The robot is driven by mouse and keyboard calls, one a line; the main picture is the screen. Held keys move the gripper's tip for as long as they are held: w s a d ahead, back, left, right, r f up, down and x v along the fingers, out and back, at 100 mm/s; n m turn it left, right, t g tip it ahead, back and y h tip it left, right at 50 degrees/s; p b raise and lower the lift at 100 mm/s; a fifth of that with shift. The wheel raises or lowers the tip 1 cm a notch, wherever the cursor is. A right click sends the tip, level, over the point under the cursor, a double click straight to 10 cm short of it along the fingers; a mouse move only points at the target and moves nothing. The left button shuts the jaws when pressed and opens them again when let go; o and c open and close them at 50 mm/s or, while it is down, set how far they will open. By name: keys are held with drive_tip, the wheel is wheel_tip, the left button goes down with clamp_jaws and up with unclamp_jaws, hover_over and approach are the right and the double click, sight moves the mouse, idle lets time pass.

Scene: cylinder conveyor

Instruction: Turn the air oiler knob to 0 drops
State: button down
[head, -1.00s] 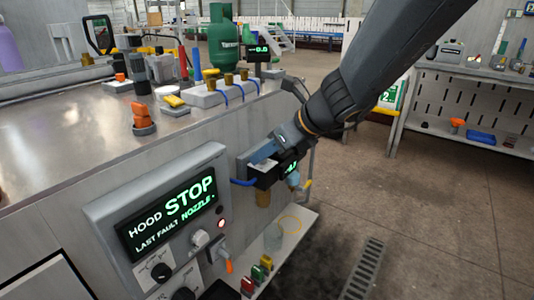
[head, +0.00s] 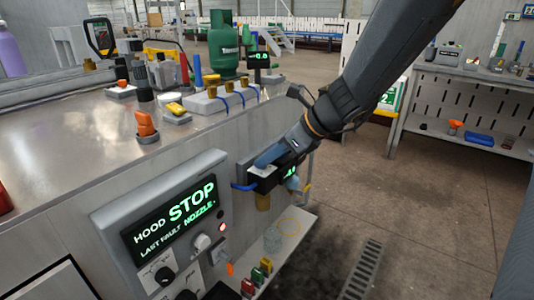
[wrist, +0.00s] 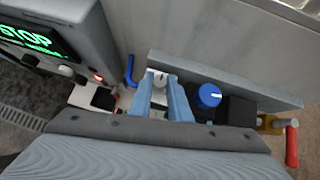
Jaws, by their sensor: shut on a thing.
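In the wrist view, my gripper (wrist: 160,90) points at a wall-mounted air unit. Its two blue fingers are shut on a small pale grey knob (wrist: 160,79), with one finger on each side. The knob's lower part and any drop scale are hidden by the fingers. A larger blue knob (wrist: 208,95) with a white mark stands to the right of the fingers, apart from them. In the head view, my gripper (head: 262,163) is at the top of the air unit, above its dark body (head: 263,184), and the grey knob cannot be made out.
A control panel (head: 175,215) reading "HOOD STOP" stands left of the air unit. A blue hose (head: 243,187) enters the unit's left side. A red-handled valve (wrist: 291,145) is at the right in the wrist view. Open floor (head: 440,200) lies to the right.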

drive_tip(key=n+g+p, duration=0.1)
drive_tip(key=n, duration=0.1)
drive_tip(key=n+g+p, duration=0.1)
drive_tip(key=p, duration=0.1)
drive_tip(key=shift+w+d+r+n+g+y, duration=0.1)
drive_tip(key=shift+w+r+n+g+y, duration=0.1)
drive_tip(key=shift+n+g+y, duration=0.2)
drive_tip(key=n+g+p, duration=0.2)
drive_tip(key=n+p, duration=0.1)
drive_tip(key=shift+w+f+n+g+p, duration=0.1)
drive_tip(key=shift+w+n+g+p, duration=0.2)
drive_tip(key=shift+g+p, duration=0.1)
drive_tip(key=n+g+p, duration=0.2)
drive_tip(key=n, duration=0.1)
drive_tip(key=shift+w+g+h, duration=0.15)
drive_tip(key=shift+g+h, duration=0.15)
drive_tip(key=shift+h, duration=0.1)
drive_tip(key=shift+w+f+n+g+h+p, duration=0.15)
drive_tip(key=shift+n+g+h, duration=0.3)
drive_tip(key=shift+n, duration=0.45)
drive_tip(key=shift+r+n+g+h+p, duration=0.1)
drive_tip(key=shift+n+g+h+p, duration=0.15)
drive_tip(key=shift+n+g, duration=0.5)
drive_tip(key=shift+a+n, duration=0.2)
drive_tip(key=shift+n, duration=0.15)
drive_tip(key=c, duration=1.7)
unclamp_jaws()
drive_tip(key=shift+o, duration=0.2)
